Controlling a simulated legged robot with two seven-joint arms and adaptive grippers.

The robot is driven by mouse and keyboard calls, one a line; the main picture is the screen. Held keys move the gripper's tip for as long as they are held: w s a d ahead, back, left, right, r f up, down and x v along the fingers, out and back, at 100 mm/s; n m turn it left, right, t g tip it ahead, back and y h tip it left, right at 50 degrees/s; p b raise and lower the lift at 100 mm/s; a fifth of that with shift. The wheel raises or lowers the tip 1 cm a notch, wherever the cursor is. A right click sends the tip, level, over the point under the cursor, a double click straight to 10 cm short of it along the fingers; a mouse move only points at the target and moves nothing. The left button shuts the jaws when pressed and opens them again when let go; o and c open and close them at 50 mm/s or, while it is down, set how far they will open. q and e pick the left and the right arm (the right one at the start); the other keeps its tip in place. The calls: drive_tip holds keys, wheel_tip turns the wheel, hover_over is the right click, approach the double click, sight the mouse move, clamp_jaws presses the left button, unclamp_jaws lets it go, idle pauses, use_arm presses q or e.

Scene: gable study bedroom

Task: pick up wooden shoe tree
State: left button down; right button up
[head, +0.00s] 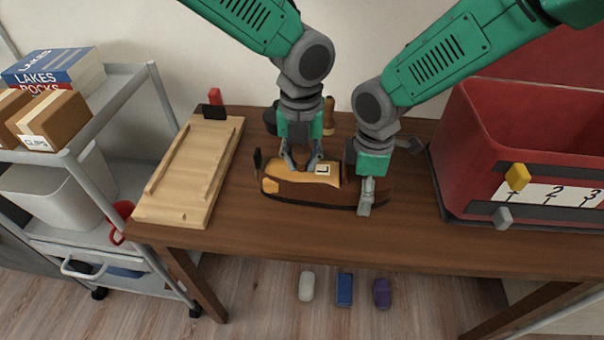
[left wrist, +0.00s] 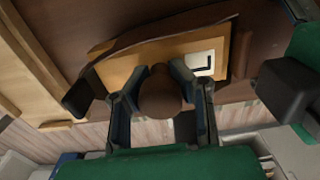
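A brown shoe (head: 330,197) lies on the wooden table, with the light wooden shoe tree (head: 285,174) set in its opening. The shoe tree has a white "L" label (head: 322,169); in the left wrist view its pale top (left wrist: 120,72) and round brown knob (left wrist: 160,95) show. My left gripper (head: 303,167) comes down from above, its two fingers closed against the sides of the knob. My right gripper (head: 367,205) is low at the shoe's right end, with one grey finger in front of the shoe's side. Its other finger is hidden.
A pale wooden board (head: 212,165) lies left of the shoe. A red bin (head: 520,120) with a numbered front stands at the right. A wooden-handled object (head: 328,112) stands behind my left gripper. A grey cart (head: 130,85) with boxes is at the far left. Bare tabletop lies in front.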

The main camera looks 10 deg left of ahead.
use_arm(q)
wheel_tip(320, 180, up, 10)
drive_tip(key=shift+r, duration=0.1)
idle(0.6)
idle(1.3)
drive_tip(key=shift+r, duration=0.3)
use_arm(e)
drive_tip(key=o, duration=1.6)
drive_tip(key=shift+r, duration=0.1)
